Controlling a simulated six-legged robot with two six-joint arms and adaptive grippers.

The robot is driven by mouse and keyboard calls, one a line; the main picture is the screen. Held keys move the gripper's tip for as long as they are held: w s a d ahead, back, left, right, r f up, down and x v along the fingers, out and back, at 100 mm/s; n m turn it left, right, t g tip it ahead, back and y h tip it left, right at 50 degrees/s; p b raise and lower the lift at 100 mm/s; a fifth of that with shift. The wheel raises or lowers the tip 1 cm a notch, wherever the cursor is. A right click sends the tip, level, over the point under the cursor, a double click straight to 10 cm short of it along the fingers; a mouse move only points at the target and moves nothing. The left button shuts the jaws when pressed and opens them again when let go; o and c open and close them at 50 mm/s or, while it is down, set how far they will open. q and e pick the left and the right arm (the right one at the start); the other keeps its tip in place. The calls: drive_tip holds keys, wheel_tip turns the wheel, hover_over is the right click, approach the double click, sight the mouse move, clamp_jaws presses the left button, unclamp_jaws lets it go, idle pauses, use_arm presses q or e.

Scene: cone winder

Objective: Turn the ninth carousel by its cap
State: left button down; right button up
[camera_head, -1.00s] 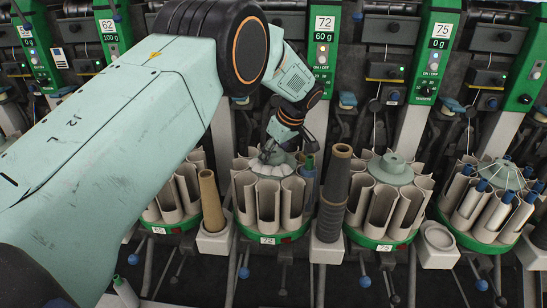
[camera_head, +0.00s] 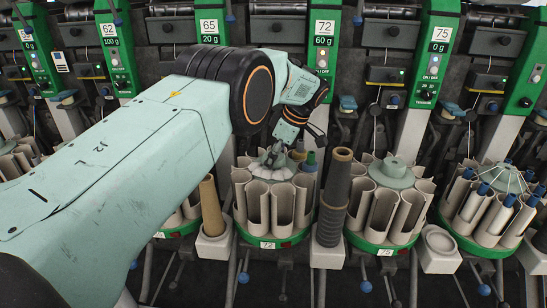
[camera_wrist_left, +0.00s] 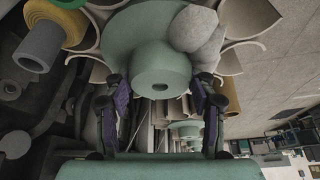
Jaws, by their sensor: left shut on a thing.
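The carousel labelled 72 (camera_head: 257,207) has cream pockets around a green top, with its cap (camera_head: 272,157) in the middle. My left gripper (camera_head: 276,151) reaches down onto this cap from above. In the left wrist view, its two fingers (camera_wrist_left: 160,92) stand on either side of the cap, shut on it. The fingertips' contact is partly hidden in the head view. My right gripper is not in view.
A carousel labelled 75 (camera_head: 380,238) stands to the right, and another with blue-tipped tubes (camera_head: 495,200) farther right. A dark cone (camera_head: 334,195) and a tan cone (camera_head: 211,206) stand close on either side of carousel 72. Green machine posts rise behind.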

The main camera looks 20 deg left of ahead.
use_arm(q)
drive_tip(key=shift+s+d+f, duration=0.1)
drive_tip(key=shift+f, duration=0.15)
drive_tip(key=c, duration=0.9)
unclamp_jaws()
drive_tip(key=o, duration=0.5)
drive_tip(key=shift+r, duration=0.1)
drive_tip(key=shift+c, duration=0.2)
drive_tip(key=shift+r, duration=0.1)
drive_tip(key=shift+d+r, duration=0.15)
drive_tip(key=shift+r, duration=0.3)
drive_tip(key=v, duration=1.1)
